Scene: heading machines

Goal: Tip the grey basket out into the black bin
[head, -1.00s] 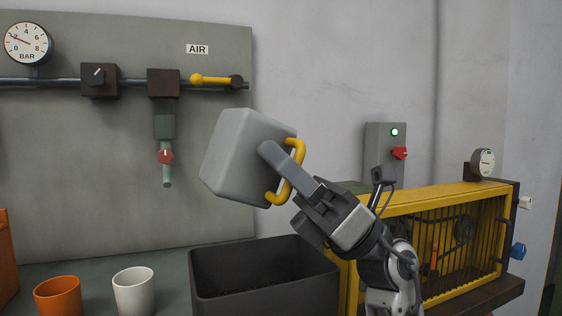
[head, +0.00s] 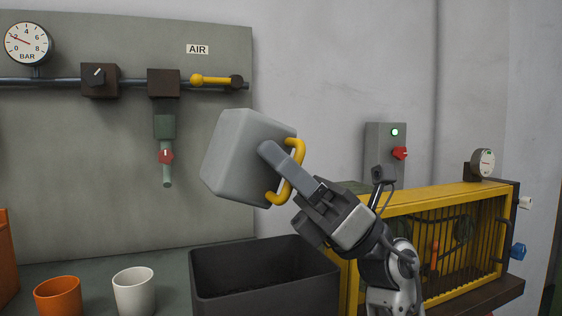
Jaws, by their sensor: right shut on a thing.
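The grey basket (head: 240,158) is held in the air above the black bin, strongly tilted, with its yellow handle (head: 294,170) on the right side. My right gripper (head: 281,165) is shut on the yellow handle. The basket's opening is turned away from view, so its inside is hidden. The black bin (head: 265,300) stands open on the bench below the basket. Its inner walls show, with some dark matter low inside that I cannot make out. My left gripper is out of view.
An orange cup (head: 58,298) and a white cup (head: 134,293) stand left of the bin. A yellow-framed cage (head: 435,245) stands to the right. A grey panel (head: 90,170) with pipe, valves and a gauge (head: 28,43) is behind. A switch box (head: 383,150) is on the wall.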

